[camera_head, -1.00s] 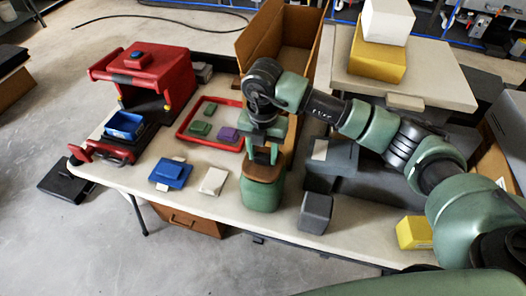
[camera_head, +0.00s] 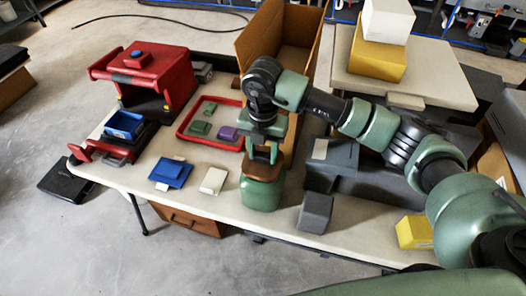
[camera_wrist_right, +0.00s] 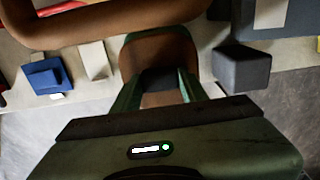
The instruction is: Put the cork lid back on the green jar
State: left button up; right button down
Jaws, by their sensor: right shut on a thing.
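The green jar (camera_head: 260,196) stands upright near the front edge of the table. The brown cork lid (camera_head: 264,172) is at the jar's mouth, and it also shows in the right wrist view (camera_wrist_right: 160,52). My right gripper (camera_head: 263,158) points down over the jar and is shut on the lid. In the right wrist view its two green fingers (camera_wrist_right: 162,88) reach the lid. I cannot tell whether the lid is fully seated. My left gripper is not in view.
A grey block (camera_head: 315,212) stands close to the jar's right. A white block (camera_head: 213,180) and a blue block (camera_head: 170,173) lie to its left. A red tray (camera_head: 212,122) with small blocks and a cardboard box (camera_head: 258,40) are behind. A red holder (camera_head: 150,75) stands far left.

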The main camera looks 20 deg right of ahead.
jog(key=shift+f+b, duration=0.2)
jog(key=shift+b, duration=0.2)
dwell(1.2)
jog(key=shift+c, duration=1.1)
grip_release()
jog(key=shift+r+p, duration=2.15)
jog(key=shift+r, duration=1.4)
